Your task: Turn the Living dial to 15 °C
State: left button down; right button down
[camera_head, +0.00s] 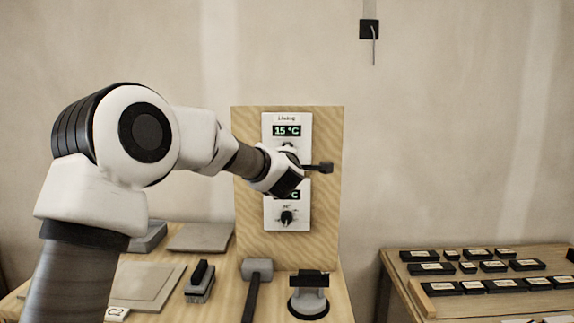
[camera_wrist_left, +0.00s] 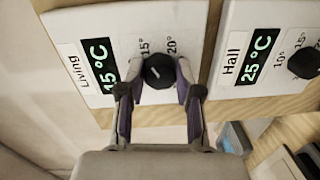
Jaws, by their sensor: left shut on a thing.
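The Living thermostat (camera_head: 287,120) is a white panel on an upright wooden board, and its display reads 15 °C. In the left wrist view the Living panel (camera_wrist_left: 121,22) also reads 15 °C. My left gripper (camera_wrist_left: 160,75) is shut on the black Living dial (camera_wrist_left: 158,68), with one finger on each side. In the head view my left gripper (camera_head: 300,170) is at the dial and hides most of it. The right gripper is not in view.
The Hall panel (camera_wrist_left: 266,25) beside it reads 25 °C in the wrist view; its dial (camera_head: 286,217) is below my gripper in the head view. A mallet (camera_head: 256,270) and a suction lifter (camera_head: 309,295) stand on the bench. A right-hand table (camera_head: 400,293) holds several black labelled blocks.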

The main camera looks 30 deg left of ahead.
pick_arm(q)
jog(key=shift+r, duration=0.2)
dwell(0.3)
jog(key=c, duration=0.9)
grip_release()
jog(key=shift+o, duration=0.6)
jog(key=shift+w+f, duration=0.1)
jog(key=shift+f, duration=0.05)
jog(key=v, duration=1.2)
jog(key=shift+f, duration=0.15)
